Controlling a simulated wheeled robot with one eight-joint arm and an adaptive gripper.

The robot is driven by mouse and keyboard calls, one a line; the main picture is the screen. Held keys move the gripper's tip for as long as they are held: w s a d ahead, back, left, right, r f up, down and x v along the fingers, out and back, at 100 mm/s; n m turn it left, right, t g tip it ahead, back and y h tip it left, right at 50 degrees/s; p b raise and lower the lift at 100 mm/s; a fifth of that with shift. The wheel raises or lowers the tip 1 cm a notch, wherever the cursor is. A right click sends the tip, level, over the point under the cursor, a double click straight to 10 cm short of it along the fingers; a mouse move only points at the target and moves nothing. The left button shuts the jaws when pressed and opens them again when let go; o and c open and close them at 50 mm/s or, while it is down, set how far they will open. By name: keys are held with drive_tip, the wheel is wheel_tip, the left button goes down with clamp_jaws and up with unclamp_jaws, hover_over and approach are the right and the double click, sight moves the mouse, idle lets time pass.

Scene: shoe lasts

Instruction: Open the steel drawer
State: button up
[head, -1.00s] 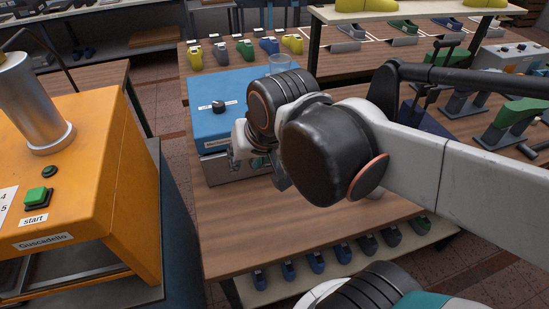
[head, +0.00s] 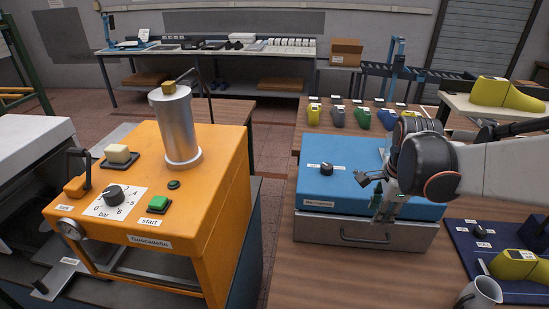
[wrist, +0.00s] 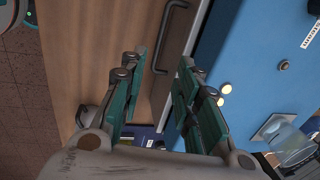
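The steel drawer (head: 318,231) is under the blue box (head: 350,200), its front apparently flush and closed. Its dark bar handle (head: 365,238) runs across the front, and it also shows in the wrist view (wrist: 174,34). My gripper (head: 371,195) is in front of the box's right half, above the handle in the head view. In the wrist view my gripper (wrist: 160,62) is open, with its teal-padded fingers apart and nothing held. The handle appears beyond the fingertips, near the gap between them. I see no contact with it; the exact distance is unclear.
An orange machine (head: 215,185) stands to the left. A dark blue mat (head: 470,245) with a yellow last (head: 515,264) and a metal mug (head: 480,292) lie right of the drawer. The wooden tabletop (head: 340,275) before the drawer is clear.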

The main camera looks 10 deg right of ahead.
sight(367, 240)
drive_tip(key=f+b, duration=0.1)
drive_tip(key=f, duration=0.3)
drive_tip(key=w+f+b, duration=0.1)
drive_tip(key=f+b, duration=0.1)
drive_tip(key=f, duration=0.3)
drive_tip(key=w+f+b, duration=0.1)
drive_tip(key=f+b, duration=0.1)
drive_tip(key=f, duration=0.2)
drive_tip(key=shift+w+d+f, duration=0.2)
drive_tip(key=shift+d+f, duration=0.1)
drive_tip(key=shift+d, duration=0.1)
clamp_jaws()
